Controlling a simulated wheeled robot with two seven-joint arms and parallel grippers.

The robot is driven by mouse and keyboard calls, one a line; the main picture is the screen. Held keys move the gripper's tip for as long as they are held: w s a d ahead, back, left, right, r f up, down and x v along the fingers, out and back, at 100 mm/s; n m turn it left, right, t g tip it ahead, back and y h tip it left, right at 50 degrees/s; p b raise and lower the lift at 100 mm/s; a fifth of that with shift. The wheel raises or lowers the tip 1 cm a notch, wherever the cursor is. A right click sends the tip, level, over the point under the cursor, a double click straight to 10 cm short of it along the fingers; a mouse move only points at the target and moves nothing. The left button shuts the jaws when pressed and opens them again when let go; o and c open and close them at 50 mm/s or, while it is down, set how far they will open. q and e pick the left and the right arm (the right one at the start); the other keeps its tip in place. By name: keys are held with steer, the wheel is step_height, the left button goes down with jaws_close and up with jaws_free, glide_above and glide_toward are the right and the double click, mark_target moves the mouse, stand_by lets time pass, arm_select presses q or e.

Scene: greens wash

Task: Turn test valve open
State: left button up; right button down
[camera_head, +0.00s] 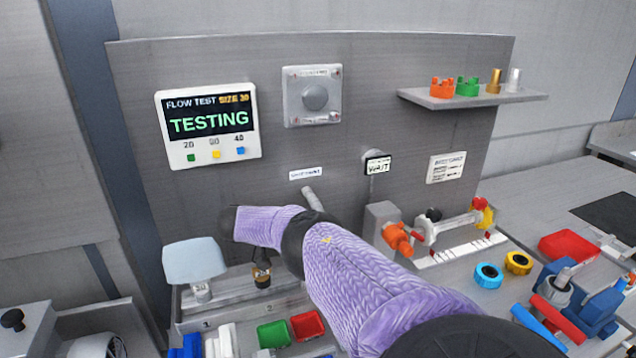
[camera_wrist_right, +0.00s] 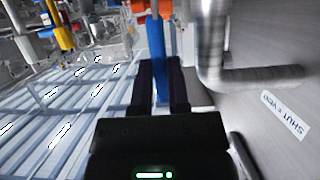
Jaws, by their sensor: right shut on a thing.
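In the right wrist view my right gripper (camera_wrist_right: 161,88) is shut on a blue lever handle (camera_wrist_right: 157,50), which stands between its two black fingers. An orange part (camera_wrist_right: 153,8) sits at the lever's far end. In the head view my purple-sleeved right arm crosses the middle and hides the valve, the lever and most of the gripper. A label reading "SHUT = VENT" (camera_wrist_right: 285,113) is on the wall beside the gripper. The flow test display (camera_head: 209,124) on the back panel reads "TESTING". My left gripper is in neither view.
A metal pipe (camera_wrist_right: 211,45) bends close beside the fingers. A small sign (camera_head: 378,165) appears to read "WAIT". A pale blue-grey head on a post (camera_head: 194,262) stands left of my arm. Blue and yellow rings lie right.

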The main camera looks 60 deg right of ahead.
steer(key=shift+f, duration=0.1)
steer(key=c, duration=0.6)
jaws_free()
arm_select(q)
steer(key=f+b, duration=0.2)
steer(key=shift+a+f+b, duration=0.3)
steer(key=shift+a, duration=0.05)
arm_select(e)
steer(key=v, duration=1)
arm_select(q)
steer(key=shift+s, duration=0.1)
